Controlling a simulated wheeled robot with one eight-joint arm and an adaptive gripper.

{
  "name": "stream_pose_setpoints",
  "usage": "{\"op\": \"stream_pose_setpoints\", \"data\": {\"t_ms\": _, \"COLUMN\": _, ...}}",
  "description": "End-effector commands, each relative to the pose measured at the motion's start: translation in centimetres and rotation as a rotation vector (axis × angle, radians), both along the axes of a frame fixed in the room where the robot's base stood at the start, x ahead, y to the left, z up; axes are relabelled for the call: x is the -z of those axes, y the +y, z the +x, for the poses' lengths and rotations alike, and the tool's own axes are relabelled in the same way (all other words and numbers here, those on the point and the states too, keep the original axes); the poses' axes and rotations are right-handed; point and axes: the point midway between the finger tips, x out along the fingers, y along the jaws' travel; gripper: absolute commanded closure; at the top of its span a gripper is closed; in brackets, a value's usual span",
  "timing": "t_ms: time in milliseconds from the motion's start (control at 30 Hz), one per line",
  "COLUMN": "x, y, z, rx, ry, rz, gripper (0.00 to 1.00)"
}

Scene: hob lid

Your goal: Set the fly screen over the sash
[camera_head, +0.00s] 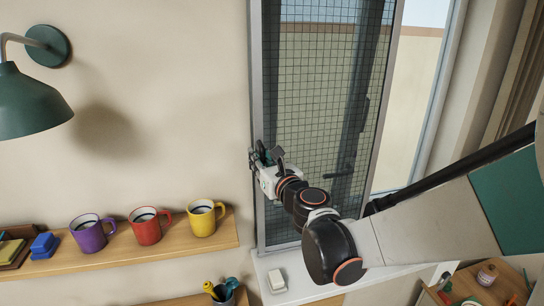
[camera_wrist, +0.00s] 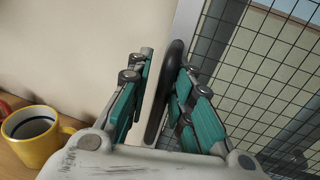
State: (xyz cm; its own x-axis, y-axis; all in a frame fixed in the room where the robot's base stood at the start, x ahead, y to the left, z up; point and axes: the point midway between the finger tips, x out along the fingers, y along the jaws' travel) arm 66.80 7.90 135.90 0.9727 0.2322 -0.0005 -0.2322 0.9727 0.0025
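The fly screen (camera_head: 315,95) is a tall black mesh in a grey frame at the centre of the head view. It stands in front of part of the window, and its mesh fills the right side of the wrist view (camera_wrist: 262,75). The sash (camera_head: 357,100) shows darkly through the mesh. My gripper (camera_head: 262,155) is at the screen's left frame edge. In the wrist view its teal-padded fingers (camera_wrist: 163,100) are apart, on either side of a dark upright handle (camera_wrist: 173,65). Wall shows between the left finger and the handle. Whether the right finger touches it is unclear.
A wooden shelf (camera_head: 130,254) at left holds purple (camera_head: 92,232), red (camera_head: 149,226) and yellow (camera_head: 205,217) mugs. A green lamp (camera_head: 30,103) juts from the wall above. A white sill (camera_head: 325,275) lies below the window, with a small white block (camera_head: 277,281) on it.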

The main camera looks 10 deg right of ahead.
Motion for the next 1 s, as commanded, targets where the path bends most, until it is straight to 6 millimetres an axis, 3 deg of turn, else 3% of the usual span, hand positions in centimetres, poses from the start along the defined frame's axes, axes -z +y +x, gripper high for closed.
{"op": "stream_pose_setpoints", "data": {"t_ms": 467, "x": -0.2, "y": -0.3, "z": -0.8, "rx": 0.003, "ry": 0.000, "rz": 0.001, "gripper": 0.69}}
{"op": "stream_pose_setpoints", "data": {"t_ms": 1000, "x": 0.0, "y": -2.4, "z": -9.7, "rx": 0.002, "ry": 0.001, "rz": 0.001, "gripper": 0.69}}
